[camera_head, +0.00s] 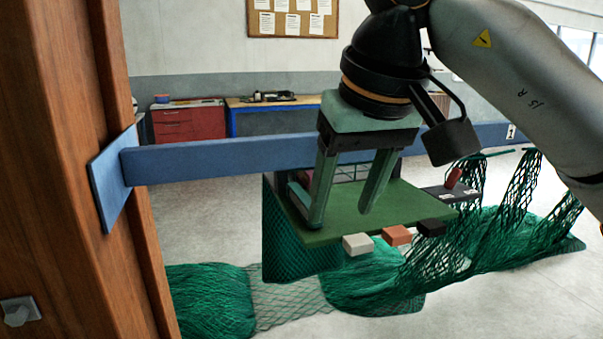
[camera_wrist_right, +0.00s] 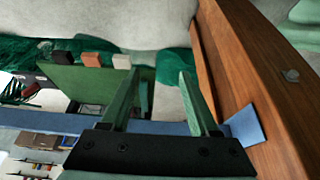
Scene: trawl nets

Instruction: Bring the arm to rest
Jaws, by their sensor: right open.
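My right arm (camera_head: 530,85) comes in from the upper right in the head view. Its right gripper (camera_head: 342,216) points down, with two green fingers spread apart and nothing between them. The fingers show in front of a green board (camera_head: 400,205); I cannot tell whether they touch it. In the right wrist view the gripper (camera_wrist_right: 160,85) is open and empty, with the green board (camera_wrist_right: 85,82) to its left and a wooden post (camera_wrist_right: 250,85) to its right. My left gripper is not in view.
A blue rail (camera_head: 220,158) runs from the wooden post (camera_head: 85,250) behind the gripper. White (camera_head: 357,244), orange (camera_head: 397,236) and black (camera_head: 432,228) blocks sit at the board's front edge. Green nets (camera_head: 210,300) hang and lie on the floor. A red cabinet (camera_head: 187,125) stands behind.

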